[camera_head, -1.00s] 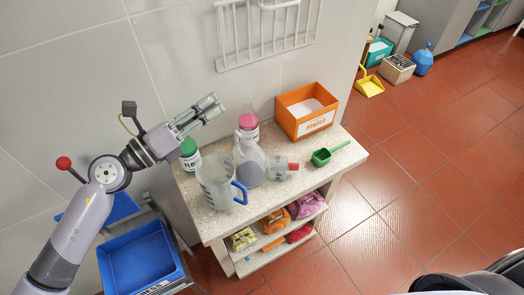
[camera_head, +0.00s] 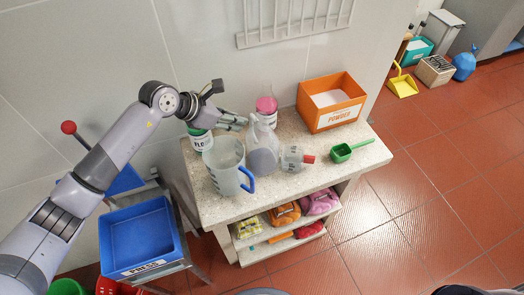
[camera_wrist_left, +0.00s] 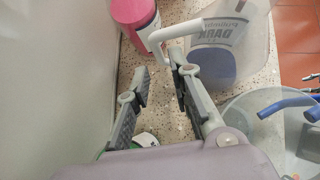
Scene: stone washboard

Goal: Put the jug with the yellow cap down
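A translucent jug (camera_head: 262,160) with a white handle and dark liquid stands upright on the stone top. In the left wrist view the jug (camera_wrist_left: 222,62) has a label that seems to read "DARK". No yellow cap shows in either view. My left gripper (camera_head: 243,121) is behind and left of the jug at about the height of its handle. In the left wrist view its fingers (camera_wrist_left: 157,68) are apart with nothing between them, and the white handle is just beyond the tips. My right gripper is not in view.
An orange box (camera_head: 331,110) and green scoop (camera_head: 342,152) are at right. The front right top is clear.

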